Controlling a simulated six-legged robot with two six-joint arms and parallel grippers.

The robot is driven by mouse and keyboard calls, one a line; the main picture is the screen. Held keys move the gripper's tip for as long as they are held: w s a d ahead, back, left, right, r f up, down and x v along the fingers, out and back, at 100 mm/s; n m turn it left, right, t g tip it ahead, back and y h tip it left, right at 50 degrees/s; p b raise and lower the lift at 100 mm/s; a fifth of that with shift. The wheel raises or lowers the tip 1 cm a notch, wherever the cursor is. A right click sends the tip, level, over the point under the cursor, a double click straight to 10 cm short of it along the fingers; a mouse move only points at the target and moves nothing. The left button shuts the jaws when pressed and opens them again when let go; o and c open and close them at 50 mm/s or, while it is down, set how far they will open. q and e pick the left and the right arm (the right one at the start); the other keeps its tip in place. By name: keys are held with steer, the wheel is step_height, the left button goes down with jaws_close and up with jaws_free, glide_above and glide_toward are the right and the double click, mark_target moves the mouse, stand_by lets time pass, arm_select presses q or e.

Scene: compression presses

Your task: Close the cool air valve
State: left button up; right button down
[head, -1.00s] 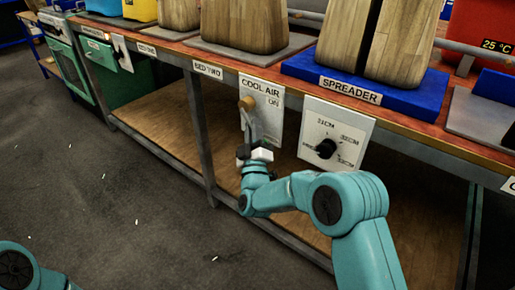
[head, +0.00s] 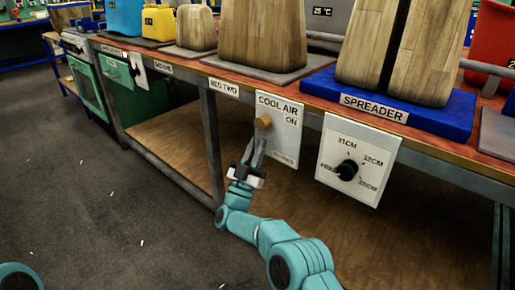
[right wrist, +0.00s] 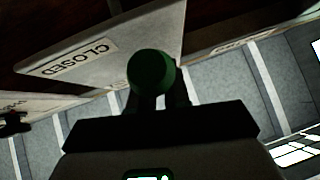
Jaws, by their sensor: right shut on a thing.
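The white cool air panel (head: 285,132) hangs below the table edge in the head view, with ON near its top and CLOSED near its bottom. The valve's round tan knob (head: 263,121) is at the panel's left side, near ON level. My right gripper (head: 260,137) reaches up to it from below and is shut on it. In the right wrist view the knob (right wrist: 152,72) looks dark green and sits between the fingertips, with the CLOSED label (right wrist: 80,58) to its left. My left gripper is not in view; only part of my left arm shows.
The spreader dial panel (head: 358,162) with a black knob is just right of the cool air panel. A table leg (head: 211,145) stands to the left. The wooden lower shelf (head: 180,130) is behind my arm. Grey floor is open at left.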

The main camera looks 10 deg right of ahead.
steer(key=shift+w+r+m+g+h, duration=0.15)
steer(key=shift+m+g+h, duration=0.15)
steer(key=shift+m, duration=0.2)
steer(key=c, duration=1.2)
jaws_free()
steer(key=shift+f, duration=0.25)
